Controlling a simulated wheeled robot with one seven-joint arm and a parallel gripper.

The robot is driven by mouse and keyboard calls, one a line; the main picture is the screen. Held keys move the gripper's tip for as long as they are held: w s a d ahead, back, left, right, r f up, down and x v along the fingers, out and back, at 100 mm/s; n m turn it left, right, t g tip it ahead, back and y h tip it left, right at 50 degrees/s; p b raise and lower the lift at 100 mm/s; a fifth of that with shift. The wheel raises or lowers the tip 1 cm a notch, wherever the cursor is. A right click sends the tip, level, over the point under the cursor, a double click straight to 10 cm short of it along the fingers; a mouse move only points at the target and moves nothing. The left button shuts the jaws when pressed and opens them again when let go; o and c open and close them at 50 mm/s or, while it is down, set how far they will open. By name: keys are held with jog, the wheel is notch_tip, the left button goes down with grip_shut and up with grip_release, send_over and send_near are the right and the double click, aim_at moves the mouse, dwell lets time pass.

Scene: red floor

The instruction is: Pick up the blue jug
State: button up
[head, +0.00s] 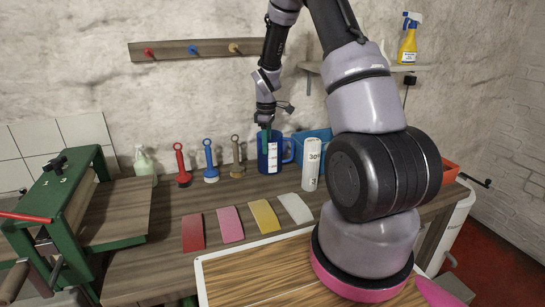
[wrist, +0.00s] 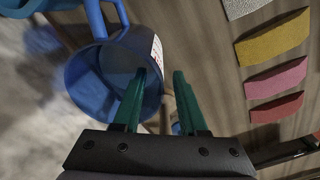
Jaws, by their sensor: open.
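The blue jug (head: 263,158) stands upright on the workbench near the back wall. It has a white label on its front and a handle on its right. In the wrist view the jug (wrist: 88,75) shows its open mouth, with the handle at the top. My gripper (head: 266,130) is above the jug, pointing down at its rim. In the wrist view my gripper (wrist: 160,72) has its green fingers apart and nothing held. The left finger overlaps the jug's mouth and the right finger is outside the rim. I cannot tell whether either finger touches the jug.
A white bottle (head: 311,165) stands close right of the jug, with a blue bin (head: 318,136) behind. Brown (head: 237,158), blue (head: 210,161) and red (head: 181,165) handled tools stand to the left. Several coloured blocks (head: 231,225) lie in front. A green press (head: 75,185) is far left.

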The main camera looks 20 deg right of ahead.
send_over(269, 174)
notch_tip(269, 174, down, 5)
jog(key=shift+w+d+f, duration=0.1)
jog(key=shift+w, duration=0.05)
grip_shut()
dwell(1.4)
